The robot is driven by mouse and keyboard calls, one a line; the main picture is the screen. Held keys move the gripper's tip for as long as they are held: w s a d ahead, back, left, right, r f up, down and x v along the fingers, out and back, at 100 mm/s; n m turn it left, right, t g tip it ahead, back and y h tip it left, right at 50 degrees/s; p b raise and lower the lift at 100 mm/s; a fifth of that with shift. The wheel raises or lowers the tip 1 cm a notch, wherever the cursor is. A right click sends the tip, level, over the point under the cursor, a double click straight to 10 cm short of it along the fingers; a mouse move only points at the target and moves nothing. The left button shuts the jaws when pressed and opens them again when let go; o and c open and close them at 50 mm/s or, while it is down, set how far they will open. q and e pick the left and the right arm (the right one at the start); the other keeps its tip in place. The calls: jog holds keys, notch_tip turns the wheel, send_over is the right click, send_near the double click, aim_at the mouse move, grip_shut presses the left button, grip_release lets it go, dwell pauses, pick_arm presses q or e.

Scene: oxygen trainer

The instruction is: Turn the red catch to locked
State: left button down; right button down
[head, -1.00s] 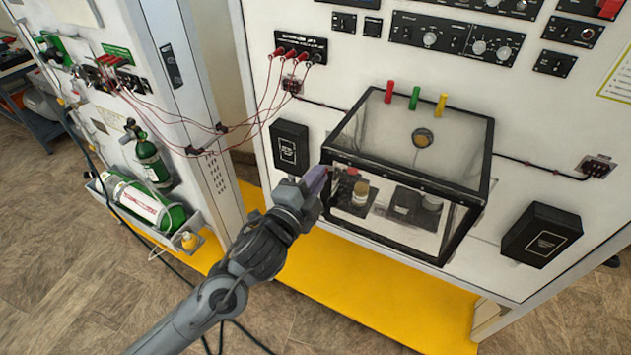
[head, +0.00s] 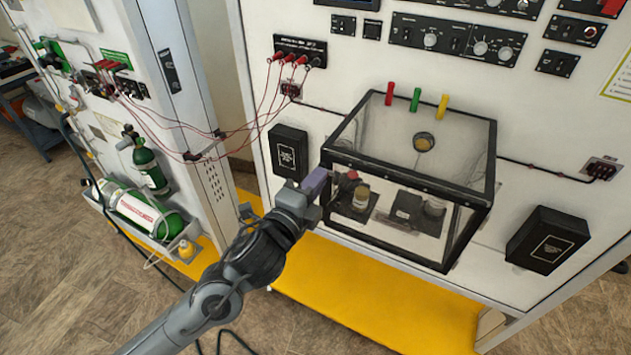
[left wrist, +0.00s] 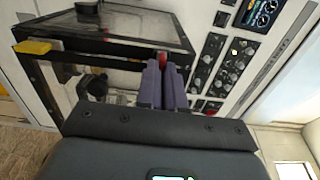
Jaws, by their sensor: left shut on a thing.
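The clear box with a black frame (head: 400,185) stands against the white panel. My left gripper (head: 318,181), with purple fingers, is at the box's front left upper corner. In the left wrist view the fingers (left wrist: 163,82) are closed, and the red catch (left wrist: 161,60) shows as a small red piece between their tips. My right gripper is not in view.
Red (head: 389,93), green (head: 415,99) and yellow (head: 442,106) upright pegs stand at the box's back edge. A yellow tab (left wrist: 32,47) sits on the frame in the left wrist view. Red leads (head: 262,110) hang at the left. Black boxes (head: 289,150) flank the case.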

pick_arm(q)
jog(key=c, duration=1.3)
grip_release()
jog(key=shift+o, duration=0.2)
jog(key=b+v, duration=0.1)
jog(key=v, duration=0.9)
jog(key=shift+s+a+b, duration=0.2)
jog(key=shift+s+b, duration=0.1)
jog(key=shift+s, duration=0.05)
